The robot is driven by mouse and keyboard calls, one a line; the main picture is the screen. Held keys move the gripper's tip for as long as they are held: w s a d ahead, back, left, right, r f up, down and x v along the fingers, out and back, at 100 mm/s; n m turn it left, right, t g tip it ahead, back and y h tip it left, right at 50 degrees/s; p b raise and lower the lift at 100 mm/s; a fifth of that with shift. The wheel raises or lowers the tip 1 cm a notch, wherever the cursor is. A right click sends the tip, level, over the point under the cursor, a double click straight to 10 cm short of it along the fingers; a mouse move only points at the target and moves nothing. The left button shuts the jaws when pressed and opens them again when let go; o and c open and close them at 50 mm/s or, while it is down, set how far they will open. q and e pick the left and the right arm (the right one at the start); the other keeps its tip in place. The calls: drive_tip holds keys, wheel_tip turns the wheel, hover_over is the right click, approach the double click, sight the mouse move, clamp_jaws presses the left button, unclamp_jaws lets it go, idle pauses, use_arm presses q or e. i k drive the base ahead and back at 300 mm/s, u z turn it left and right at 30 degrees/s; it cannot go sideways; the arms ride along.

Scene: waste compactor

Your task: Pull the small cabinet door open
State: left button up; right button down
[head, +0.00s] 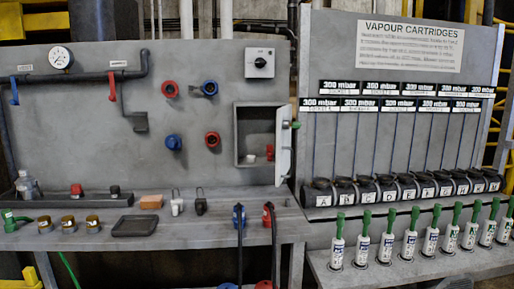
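The small cabinet (254,118) is set in the grey back panel, right of centre. Its pale door (283,150) stands open, swung out at the cabinet's right side. A green knob (295,125) shows at the door's right edge. The cabinet's inside is visible, with a small red item (270,151) and a small whitish item low in it. Neither of my grippers can be made out in the head view, and nothing is seen touching the door.
Below the cabinet, a bench (180,228) holds a tray (136,226), a sponge-like block (151,202), several small jars and blue and red hose fittings (268,215). To the right, several green-topped cartridges (387,240) stand on a lower shelf. The panel has valves and a gauge (60,57).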

sight(284, 156)
drive_tip(key=u, duration=0.5)
drive_tip(key=i, duration=0.45)
drive_tip(key=u, duration=0.2)
